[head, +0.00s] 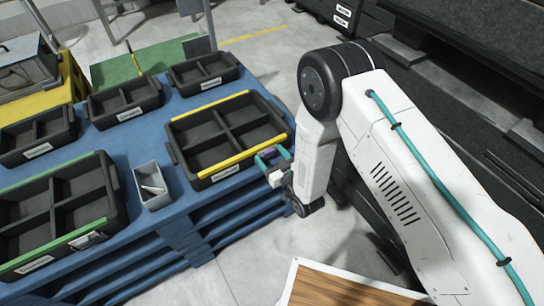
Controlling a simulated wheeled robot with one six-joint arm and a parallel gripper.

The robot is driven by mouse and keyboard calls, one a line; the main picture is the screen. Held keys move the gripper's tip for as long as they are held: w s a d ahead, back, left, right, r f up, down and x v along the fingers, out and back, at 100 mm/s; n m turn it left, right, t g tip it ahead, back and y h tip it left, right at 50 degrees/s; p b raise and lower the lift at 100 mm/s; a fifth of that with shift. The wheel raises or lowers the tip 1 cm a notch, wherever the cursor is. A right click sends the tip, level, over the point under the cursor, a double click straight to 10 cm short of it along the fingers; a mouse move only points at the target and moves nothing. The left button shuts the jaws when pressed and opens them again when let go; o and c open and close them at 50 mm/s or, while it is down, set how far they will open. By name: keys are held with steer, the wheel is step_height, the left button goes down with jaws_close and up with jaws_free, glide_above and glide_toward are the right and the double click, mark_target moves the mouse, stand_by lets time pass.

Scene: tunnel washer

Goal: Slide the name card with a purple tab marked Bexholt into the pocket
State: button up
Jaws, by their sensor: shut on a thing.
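My gripper (270,158), with teal fingers, is at the front right corner of the yellow-edged black tray (238,165). It is shut on a small piece with a purple tab (269,152), which looks like the name card. Most of the card is hidden by the fingers, and its writing is too small to read. A white label or pocket (225,173) is on the tray's front wall, left of my gripper. I cannot tell whether the card touches the tray.
A small grey bin (153,187) holding a pale stick-like item stands left of the tray on the blue table (185,207). A green-edged tray (60,215) and several smaller black trays are around it. A wooden-topped surface (340,288) is at the bottom.

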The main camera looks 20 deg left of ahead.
steer(key=o, duration=1.1)
